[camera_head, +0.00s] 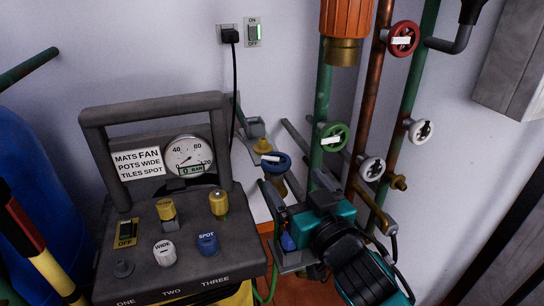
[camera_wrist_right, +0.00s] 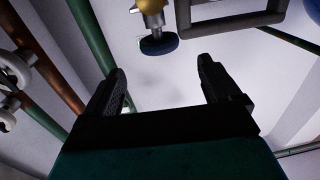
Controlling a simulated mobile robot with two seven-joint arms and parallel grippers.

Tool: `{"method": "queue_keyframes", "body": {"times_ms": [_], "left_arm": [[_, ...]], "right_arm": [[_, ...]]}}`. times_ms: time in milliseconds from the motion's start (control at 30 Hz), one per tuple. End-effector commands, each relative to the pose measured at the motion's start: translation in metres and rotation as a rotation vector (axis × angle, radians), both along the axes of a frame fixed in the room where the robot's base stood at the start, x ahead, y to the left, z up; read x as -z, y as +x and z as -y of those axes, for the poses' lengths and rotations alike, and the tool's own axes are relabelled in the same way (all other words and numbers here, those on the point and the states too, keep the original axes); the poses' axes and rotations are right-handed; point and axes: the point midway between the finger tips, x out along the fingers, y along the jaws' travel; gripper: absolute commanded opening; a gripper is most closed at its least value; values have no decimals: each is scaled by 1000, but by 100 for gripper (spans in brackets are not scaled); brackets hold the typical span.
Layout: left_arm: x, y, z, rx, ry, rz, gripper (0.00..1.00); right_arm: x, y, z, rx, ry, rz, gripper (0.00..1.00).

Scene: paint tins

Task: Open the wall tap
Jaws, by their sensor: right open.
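The wall tap has a round blue handwheel (camera_head: 275,162) with a white label and a brass body, low on the pale wall. In the right wrist view the blue handwheel (camera_wrist_right: 158,45) shows beyond my fingertips, roughly in line with the gap between them. My right gripper (camera_head: 293,180) is just below and right of the handwheel in the head view. Its two dark fingers (camera_wrist_right: 161,68) are apart with nothing between them. The handwheel appears clear of both fingers. My left gripper is not in view.
Pipes with a green wheel (camera_head: 334,137), a red wheel (camera_head: 403,39) and white wheels (camera_head: 420,131) stand right of the tap. A grey control panel (camera_head: 190,255) with a gauge (camera_head: 188,155) stands left. A grey wall box (camera_head: 512,65) is at upper right.

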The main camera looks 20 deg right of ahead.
Motion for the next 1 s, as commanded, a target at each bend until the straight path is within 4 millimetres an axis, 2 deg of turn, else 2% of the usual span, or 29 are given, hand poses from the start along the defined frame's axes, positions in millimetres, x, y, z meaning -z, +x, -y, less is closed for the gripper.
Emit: {"method": "queue_keyframes", "body": {"times_ms": [400, 600, 800, 1000], "left_arm": [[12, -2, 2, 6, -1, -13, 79], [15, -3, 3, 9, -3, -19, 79], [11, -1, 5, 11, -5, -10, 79], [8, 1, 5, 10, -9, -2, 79]], "right_arm": [[1, 69, -8, 0, -2, 2, 90], [1, 94, -11, -1, -1, 0, 90], [1, 105, -12, 0, 0, -1, 90], [0, 106, -12, 0, 0, -2, 90]]}}
